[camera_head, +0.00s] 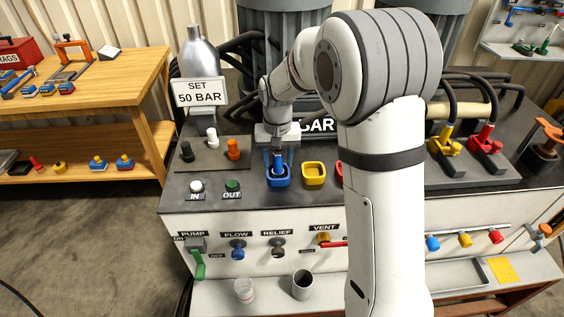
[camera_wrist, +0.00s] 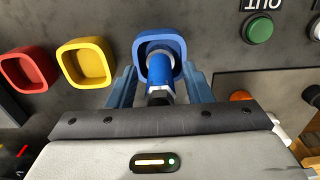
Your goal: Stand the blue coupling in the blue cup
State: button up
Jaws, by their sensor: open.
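The blue coupling (camera_wrist: 160,70) stands in the blue cup (camera_wrist: 141,45), its lower end inside the rim and its silver-banded upper part rising toward me. My gripper (camera_wrist: 160,76) is open, with one blue finger on each side of the coupling and a gap visible to each. In the head view the blue cup (camera_head: 278,183) sits on the dark bench top, and my gripper (camera_head: 279,158) points down over it. The coupling (camera_head: 278,163) shows between the fingers there, looking upright. The cup's floor is hidden by the coupling.
A yellow cup (camera_head: 314,174) and a partly hidden red cup (camera_head: 339,172) stand to the right of the blue cup. A pressure sign (camera_head: 318,126) stands behind.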

notch_tip(320, 180, up, 10)
jog(key=shift+f, duration=0.1)
jog(key=shift+r, duration=0.4)
jog(key=shift+s+d+r, duration=0.1)
jog(key=shift+s+d, duration=0.05)
jog(key=shift+s, duration=0.05)
jog(key=s+d+t, duration=0.1)
jog(key=s+d, duration=0.3)
jog(key=s, duration=0.4)
jog(key=s+d+t, duration=0.1)
jog(key=s+d, duration=0.3)
jog(key=s, duration=0.4)
jog(key=s+d+f+t, duration=0.1)
jog(key=s+d, duration=0.3)
jog(key=s, duration=0.4)
jog(key=shift+s, duration=0.2)
